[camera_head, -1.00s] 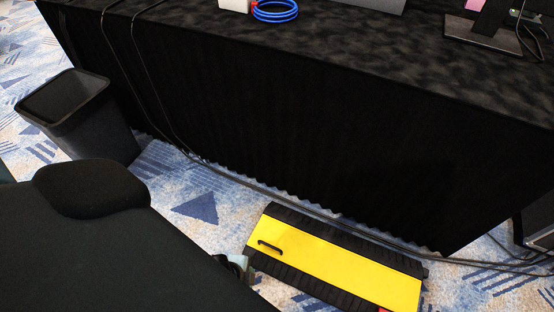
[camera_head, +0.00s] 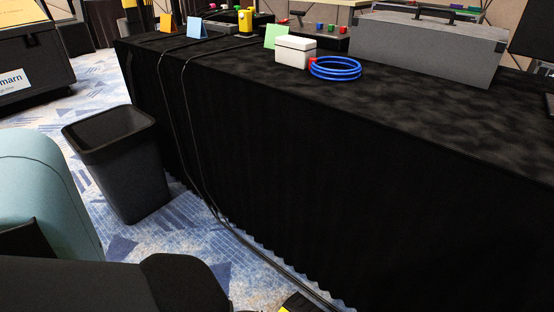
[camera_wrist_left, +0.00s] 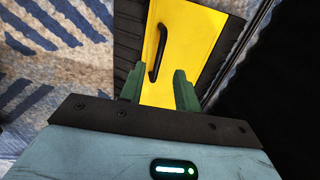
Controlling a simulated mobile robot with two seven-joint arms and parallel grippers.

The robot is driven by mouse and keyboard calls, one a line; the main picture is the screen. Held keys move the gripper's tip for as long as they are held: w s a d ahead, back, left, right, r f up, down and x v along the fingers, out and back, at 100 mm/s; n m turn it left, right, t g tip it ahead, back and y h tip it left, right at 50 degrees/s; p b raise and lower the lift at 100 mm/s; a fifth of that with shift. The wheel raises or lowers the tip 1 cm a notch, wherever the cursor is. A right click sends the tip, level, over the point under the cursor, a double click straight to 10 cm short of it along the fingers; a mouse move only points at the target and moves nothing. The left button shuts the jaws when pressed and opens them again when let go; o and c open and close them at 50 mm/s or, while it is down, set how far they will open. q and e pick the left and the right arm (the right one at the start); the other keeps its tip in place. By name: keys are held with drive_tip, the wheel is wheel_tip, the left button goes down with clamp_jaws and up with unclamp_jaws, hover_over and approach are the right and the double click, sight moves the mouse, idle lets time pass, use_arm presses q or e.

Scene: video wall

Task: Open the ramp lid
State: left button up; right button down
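The yellow ramp lid (camera_wrist_left: 186,45) with its black handle (camera_wrist_left: 157,52) fills the upper middle of the left wrist view. It looks closed, flush between the ramp's black ribbed sides. My left gripper (camera_wrist_left: 157,86) is open, with its two green fingers apart over the near part of the lid. In the head view only a small corner of the ramp (camera_head: 297,302) shows at the bottom edge; the rest is out of frame. My right gripper is not in view.
A table with a black cloth (camera_head: 300,180) stands behind the ramp, and cables (camera_head: 205,195) run down it to the floor. A black bin (camera_head: 125,165) stands left of it. Blue cable coil (camera_head: 335,68), white box (camera_head: 295,51) and grey case (camera_head: 425,47) sit on top.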

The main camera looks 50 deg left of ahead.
use_arm(q)
drive_tip(key=f+b, duration=0.1)
drive_tip(key=f, duration=0.1)
drive_tip(key=w+f+b, duration=0.1)
drive_tip(key=f+b, duration=0.1)
drive_tip(key=f, duration=0.1)
drive_tip(key=shift+a+f, duration=0.1)
drive_tip(key=shift+f, duration=0.4)
drive_tip(key=shift+w+f+b, duration=0.2)
drive_tip(key=shift+f+b, duration=0.15)
drive_tip(key=shift+b, duration=0.05)
drive_tip(key=shift+c, duration=0.7)
drive_tip(key=c, duration=0.5)
clamp_jaws()
